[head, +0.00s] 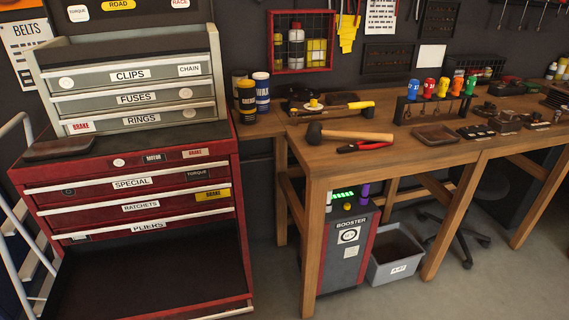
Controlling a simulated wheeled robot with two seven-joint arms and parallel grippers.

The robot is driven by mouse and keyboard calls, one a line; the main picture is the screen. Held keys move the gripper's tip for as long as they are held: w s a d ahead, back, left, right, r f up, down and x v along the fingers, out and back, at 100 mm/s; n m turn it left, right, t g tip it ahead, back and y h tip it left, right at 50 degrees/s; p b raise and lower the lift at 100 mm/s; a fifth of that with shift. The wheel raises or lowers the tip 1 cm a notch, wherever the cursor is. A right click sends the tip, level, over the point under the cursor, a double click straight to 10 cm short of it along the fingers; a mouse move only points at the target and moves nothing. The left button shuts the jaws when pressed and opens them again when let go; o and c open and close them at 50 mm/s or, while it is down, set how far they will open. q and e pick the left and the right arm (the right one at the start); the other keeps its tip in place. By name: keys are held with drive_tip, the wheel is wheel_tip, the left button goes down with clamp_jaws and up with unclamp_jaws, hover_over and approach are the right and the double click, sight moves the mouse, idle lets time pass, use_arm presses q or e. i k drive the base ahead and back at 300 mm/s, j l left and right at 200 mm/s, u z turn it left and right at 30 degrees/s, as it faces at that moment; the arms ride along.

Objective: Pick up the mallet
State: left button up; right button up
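The mallet (350,135) lies on its side on the wooden workbench (350,161), near the bench's front left corner. Its black head (315,133) points left and its light wooden handle (362,136) points right. Neither of my grippers shows in the head view.
Red-handled pliers (364,147) lie just in front of the mallet's handle, and a brown tray (436,134) sits to its right. A yellow-handled tool (350,105) lies behind. A red tool cabinet (140,190) stands left; a booster (347,245) and grey bin (397,258) are beneath the bench.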

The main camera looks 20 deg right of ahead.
sight(315, 133)
drive_tip(key=i+l, duration=0.35)
drive_tip(key=l, duration=0.15)
drive_tip(key=i+l, duration=0.3)
drive_tip(key=l, duration=0.2)
drive_tip(key=i+l, duration=0.35)
drive_tip(key=l, duration=0.15)
drive_tip(key=i+l, duration=0.35)
drive_tip(key=l, duration=0.15)
drive_tip(key=k+z, duration=0.05)
